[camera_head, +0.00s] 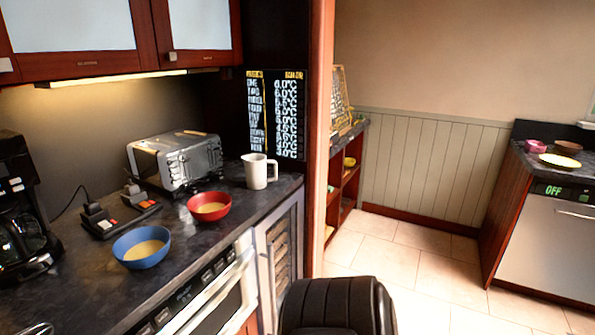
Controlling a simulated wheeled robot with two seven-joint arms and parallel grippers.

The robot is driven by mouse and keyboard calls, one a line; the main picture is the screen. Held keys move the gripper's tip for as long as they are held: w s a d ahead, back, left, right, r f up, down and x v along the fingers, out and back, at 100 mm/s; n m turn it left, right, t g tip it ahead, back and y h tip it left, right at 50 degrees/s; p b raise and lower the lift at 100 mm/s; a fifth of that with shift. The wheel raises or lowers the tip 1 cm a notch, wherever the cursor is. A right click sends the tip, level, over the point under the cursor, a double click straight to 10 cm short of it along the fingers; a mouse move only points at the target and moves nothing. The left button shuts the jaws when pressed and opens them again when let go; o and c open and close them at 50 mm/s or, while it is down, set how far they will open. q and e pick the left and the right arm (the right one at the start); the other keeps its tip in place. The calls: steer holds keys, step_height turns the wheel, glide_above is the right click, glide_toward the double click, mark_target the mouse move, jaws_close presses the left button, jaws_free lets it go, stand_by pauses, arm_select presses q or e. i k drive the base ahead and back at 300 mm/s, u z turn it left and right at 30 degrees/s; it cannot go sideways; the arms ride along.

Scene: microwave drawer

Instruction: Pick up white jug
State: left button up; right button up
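The white jug (259,171) stands upright on the dark countertop (165,243), near its right end. Its handle points to the right. It stands in front of a black menu board and to the right of the toaster, with the red bowl to its front left. Neither of my grippers shows clearly in the head view, and nothing is holding the jug.
Around the jug are a silver toaster (177,160), a red bowl (209,207), a blue bowl (142,246) and a menu board (277,113). A coffee maker (25,220) stands at left. A black rounded shape is at the bottom centre. The tiled floor (420,262) at right is clear.

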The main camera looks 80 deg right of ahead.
mark_target(255, 165)
steer(key=z, duration=0.75)
steer(key=i, duration=0.6)
steer(key=z, duration=0.65)
